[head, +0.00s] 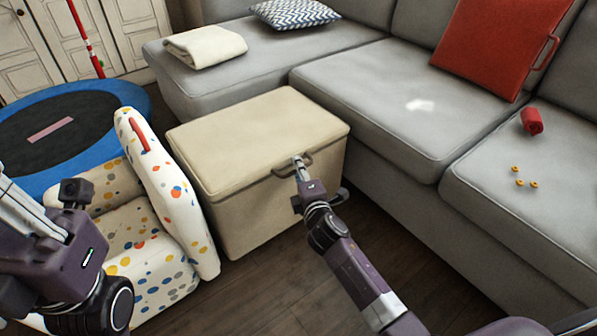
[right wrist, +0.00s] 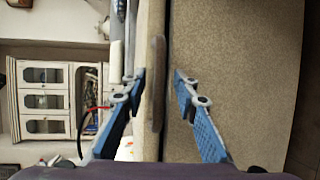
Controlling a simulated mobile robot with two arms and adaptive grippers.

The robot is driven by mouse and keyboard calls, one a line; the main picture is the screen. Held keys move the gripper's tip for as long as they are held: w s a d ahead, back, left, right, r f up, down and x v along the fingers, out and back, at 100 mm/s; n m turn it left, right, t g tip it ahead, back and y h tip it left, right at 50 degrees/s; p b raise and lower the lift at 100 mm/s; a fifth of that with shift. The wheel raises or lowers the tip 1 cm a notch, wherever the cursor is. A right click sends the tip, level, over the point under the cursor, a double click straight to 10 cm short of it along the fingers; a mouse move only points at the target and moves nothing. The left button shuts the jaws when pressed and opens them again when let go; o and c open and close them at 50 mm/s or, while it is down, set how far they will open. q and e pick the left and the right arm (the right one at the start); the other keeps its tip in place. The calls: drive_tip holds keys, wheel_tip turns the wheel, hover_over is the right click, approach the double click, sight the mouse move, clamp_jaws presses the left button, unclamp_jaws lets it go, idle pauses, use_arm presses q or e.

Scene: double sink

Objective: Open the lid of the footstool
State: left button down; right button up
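The footstool (head: 240,185) is a beige box with a closed, padded lid (head: 255,130), in the middle of the head view. A brown handle (head: 283,171) sits on the lid's front edge; it shows as an upright bar in the right wrist view (right wrist: 157,85). My right gripper (head: 299,160) is at this handle in the head view. In the right wrist view, its blue fingers (right wrist: 159,76) are apart, one on each side of the handle. My left gripper (head: 18,205) is at the left edge, away from the footstool; its fingertips are cut off.
A spotted child's armchair (head: 145,235) stands close to the footstool's left side. A blue-rimmed trampoline (head: 95,152) is at the left. Dark floor (head: 265,285) is clear in front.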

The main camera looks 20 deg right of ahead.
clamp_jaws()
idle(0.3)
drive_tip(key=shift+r+p, duration=0.2)
drive_tip(key=shift+p, duration=0.1)
